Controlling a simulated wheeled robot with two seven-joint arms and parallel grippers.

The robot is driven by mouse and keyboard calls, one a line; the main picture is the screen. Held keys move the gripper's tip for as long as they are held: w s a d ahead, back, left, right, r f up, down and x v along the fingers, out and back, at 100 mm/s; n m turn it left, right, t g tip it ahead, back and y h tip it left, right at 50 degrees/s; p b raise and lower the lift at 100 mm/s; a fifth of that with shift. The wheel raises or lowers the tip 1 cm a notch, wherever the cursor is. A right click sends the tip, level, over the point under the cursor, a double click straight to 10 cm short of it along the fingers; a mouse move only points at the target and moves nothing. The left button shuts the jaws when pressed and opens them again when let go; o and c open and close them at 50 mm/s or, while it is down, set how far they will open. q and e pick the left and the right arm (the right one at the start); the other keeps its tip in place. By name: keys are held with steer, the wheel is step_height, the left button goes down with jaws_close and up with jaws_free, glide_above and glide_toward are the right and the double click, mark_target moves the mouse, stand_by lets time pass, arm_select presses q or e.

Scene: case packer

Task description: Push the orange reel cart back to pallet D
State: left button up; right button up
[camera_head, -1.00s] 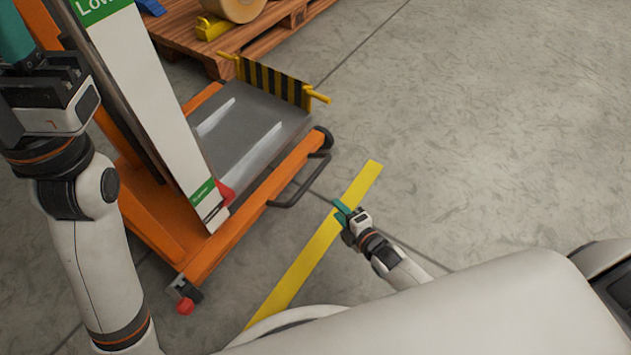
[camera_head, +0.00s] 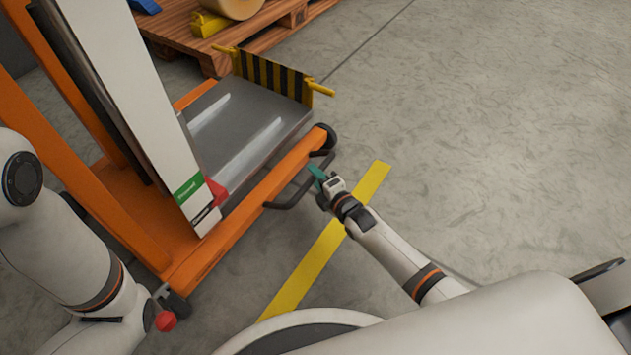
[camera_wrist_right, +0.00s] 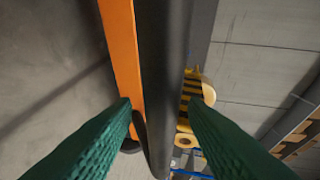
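The orange reel cart (camera_head: 215,250) stands on the floor at the left of the head view, with a tall white mast panel, a grey bed (camera_head: 235,125) and a black-and-yellow end plate (camera_head: 268,80). A dark side handle (camera_head: 292,197) sticks out from its near rail. My right gripper (camera_head: 317,174) is at this handle. In the right wrist view its green fingers (camera_wrist_right: 160,118) are apart, with the dark handle bar (camera_wrist_right: 163,80) between them and a gap showing on the right. My left arm is at the lower left; its gripper is out of the picture.
A wooden pallet (camera_head: 215,48) with a large reel (camera_head: 232,6) and yellow chocks stands behind the cart. A yellow floor line (camera_head: 325,245) runs beside the cart. The concrete floor at the right is clear.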

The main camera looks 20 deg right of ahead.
steer(key=shift+w+a, duration=0.1)
steer(key=shift+w, duration=0.3)
steer(key=shift+c, duration=0.4)
jaws_close()
